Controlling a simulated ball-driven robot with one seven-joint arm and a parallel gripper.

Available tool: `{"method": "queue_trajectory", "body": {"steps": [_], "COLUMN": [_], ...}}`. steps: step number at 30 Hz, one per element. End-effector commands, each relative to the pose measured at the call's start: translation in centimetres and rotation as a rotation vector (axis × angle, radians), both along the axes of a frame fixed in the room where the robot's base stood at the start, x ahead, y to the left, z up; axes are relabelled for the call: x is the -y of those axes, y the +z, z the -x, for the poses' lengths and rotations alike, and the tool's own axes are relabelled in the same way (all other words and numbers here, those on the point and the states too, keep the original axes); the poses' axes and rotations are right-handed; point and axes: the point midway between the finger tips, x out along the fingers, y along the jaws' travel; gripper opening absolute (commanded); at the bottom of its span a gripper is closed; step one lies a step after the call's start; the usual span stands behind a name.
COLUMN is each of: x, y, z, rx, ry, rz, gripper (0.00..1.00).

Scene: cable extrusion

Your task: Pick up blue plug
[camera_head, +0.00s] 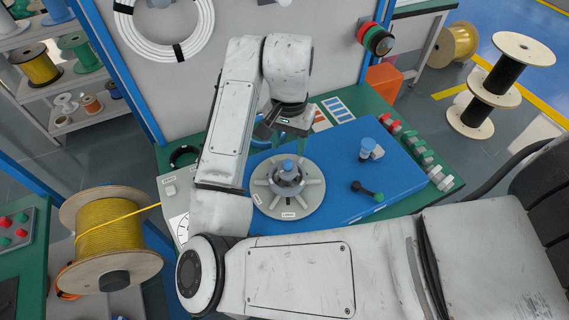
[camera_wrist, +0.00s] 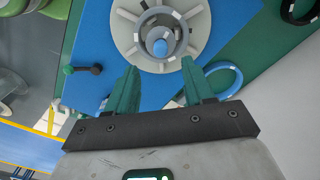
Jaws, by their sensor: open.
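A blue round-topped plug (camera_head: 288,166) sits upright in the centre of a round grey spoked fixture (camera_head: 308,208) on the blue mat. It also shows in the wrist view as a blue plug (camera_wrist: 160,47) inside the grey ring. A second blue-topped piece (camera_head: 367,146) stands on the mat to the right; I cannot tell which one the task means. My gripper (camera_head: 290,140) is above and behind the fixture, its green fingers apart. In the wrist view my gripper (camera_wrist: 160,64) is open and empty, with the central plug beyond the gap between the fingertips.
The blue mat (camera_head: 335,165) lies on a green table. A black and green handle (camera_head: 368,191) lies right of the fixture. A blue ring (camera_wrist: 222,80) lies beside the fixture. The wall panel (camera_head: 180,75) stands behind.

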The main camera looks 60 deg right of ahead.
Motion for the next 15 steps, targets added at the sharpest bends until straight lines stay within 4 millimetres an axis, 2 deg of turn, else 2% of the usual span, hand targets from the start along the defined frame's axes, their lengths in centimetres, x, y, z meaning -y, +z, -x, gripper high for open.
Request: {"method": "queue_trajectory", "body": {"steps": [3,10,15], "x": [-0.1,0.0,0.0], "y": [-1.4,-2.9,-5.4], "z": [0.0,0.0,-0.1], "rx": [-0.001,0.0,-0.001], "ry": [0.003,0.003,0.002], "rz": [-0.001,-0.002,-0.002], "gripper": [0.52,0.52,0.52]}}
